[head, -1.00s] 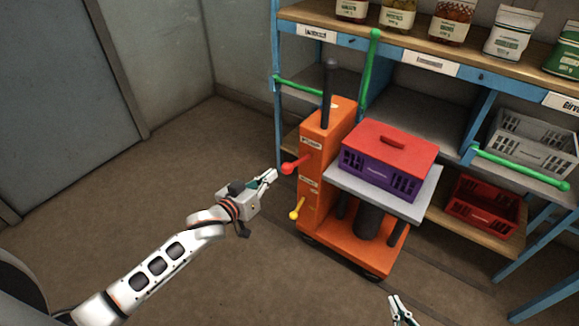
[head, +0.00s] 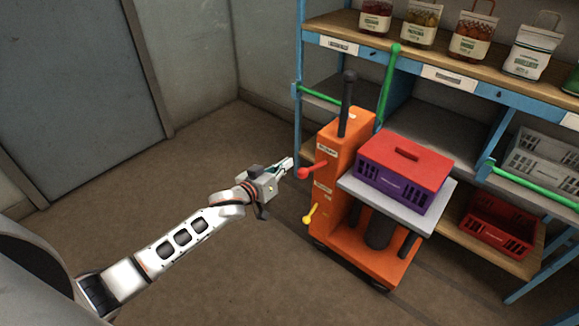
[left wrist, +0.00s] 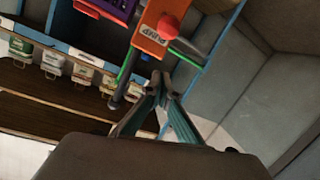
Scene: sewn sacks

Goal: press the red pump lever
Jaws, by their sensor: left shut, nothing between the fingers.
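The red pump lever (head: 311,172) sticks out to the left from the upper part of the orange lift cart (head: 334,190). Its round red knob also shows in the left wrist view (left wrist: 168,26), beside a label reading PUMP. My left gripper (head: 287,163) is shut and empty. In the head view its fingertips are just left of the red knob, close to it; whether they touch I cannot tell. In the left wrist view the closed fingertips (left wrist: 160,78) appear below the knob, with a gap in the picture. My right gripper is out of view.
A yellow lever (head: 309,215) is lower on the cart. The cart's platform (head: 440,199) carries a purple crate with a red lid (head: 400,175). A blue shelf (head: 495,92) with jars, bags and green bars stands behind. Open floor lies left of the cart.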

